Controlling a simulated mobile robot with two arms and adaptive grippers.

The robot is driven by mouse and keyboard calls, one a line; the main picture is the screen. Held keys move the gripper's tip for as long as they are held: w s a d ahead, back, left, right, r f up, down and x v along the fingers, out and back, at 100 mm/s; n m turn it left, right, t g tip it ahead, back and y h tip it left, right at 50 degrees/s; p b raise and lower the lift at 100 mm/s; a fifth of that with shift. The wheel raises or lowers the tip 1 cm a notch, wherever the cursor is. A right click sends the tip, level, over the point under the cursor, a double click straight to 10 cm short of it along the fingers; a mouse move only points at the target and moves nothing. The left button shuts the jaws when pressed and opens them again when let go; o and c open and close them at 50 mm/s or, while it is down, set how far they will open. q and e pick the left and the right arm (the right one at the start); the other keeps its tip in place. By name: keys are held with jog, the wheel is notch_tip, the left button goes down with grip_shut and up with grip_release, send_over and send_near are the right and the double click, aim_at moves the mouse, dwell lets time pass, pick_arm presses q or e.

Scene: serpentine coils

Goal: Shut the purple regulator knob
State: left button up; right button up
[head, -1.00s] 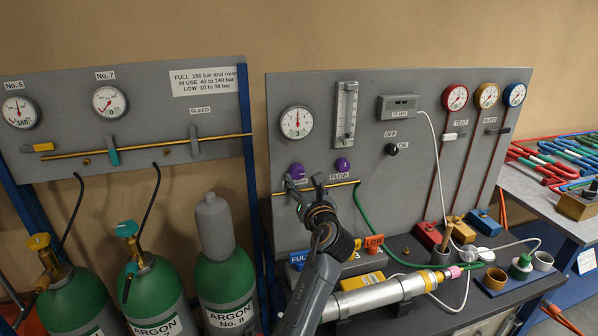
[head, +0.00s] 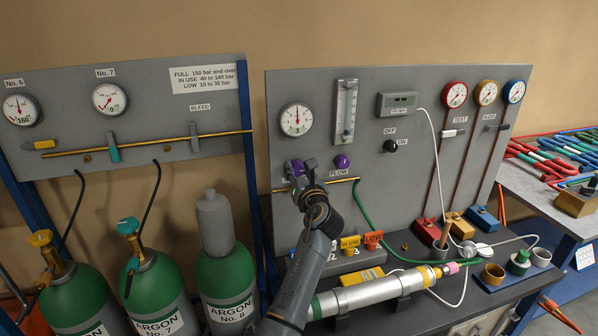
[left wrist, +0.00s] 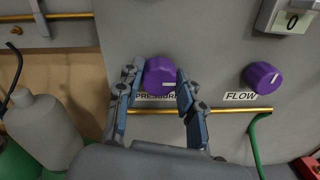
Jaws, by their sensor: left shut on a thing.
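The purple regulator knob (head: 296,169) is on the grey panel below a round white gauge (head: 296,119). In the left wrist view the knob (left wrist: 160,76) has a white pointer line pointing right, and its label below, partly hidden, begins "PRESSUR". My left gripper (head: 302,171) has one finger on each side of this knob and is shut on it; it also shows in the left wrist view (left wrist: 157,88). A second purple knob (head: 342,162), labelled FLOW, is to the right, apart from the gripper. My right gripper is not in view.
A brass pipe (left wrist: 200,111) runs just below the knobs, with a green hose (head: 362,215) at its right end. Yellow and orange tags (head: 373,238) and a silver cylinder (head: 375,294) are near my left arm. Green argon cylinders (head: 228,286) stand at the left.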

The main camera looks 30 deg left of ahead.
pick_arm(q)
jog(key=shift+n, duration=0.3)
jog(key=n, duration=0.2)
jog(key=shift+n, duration=0.4)
jog(key=n+b, duration=0.1)
jog(key=n, duration=0.1)
jog(key=n+b, duration=0.1)
jog(key=n, duration=0.1)
jog(key=shift+s+a+f+n, duration=0.1)
jog(key=shift+f+n, duration=0.1)
jog(key=shift+n, duration=0.1)
jog(key=n+b, duration=0.2)
jog(key=n, duration=0.2)
jog(key=shift+f+n+b, duration=0.1)
jog(key=shift+n+b, duration=0.3)
jog(key=n+b, duration=0.3)
jog(key=n, duration=0.1)
jog(key=shift+n+y, duration=0.3)
jog(key=shift+n+b, duration=0.35)
jog(key=shift+n, duration=0.15)
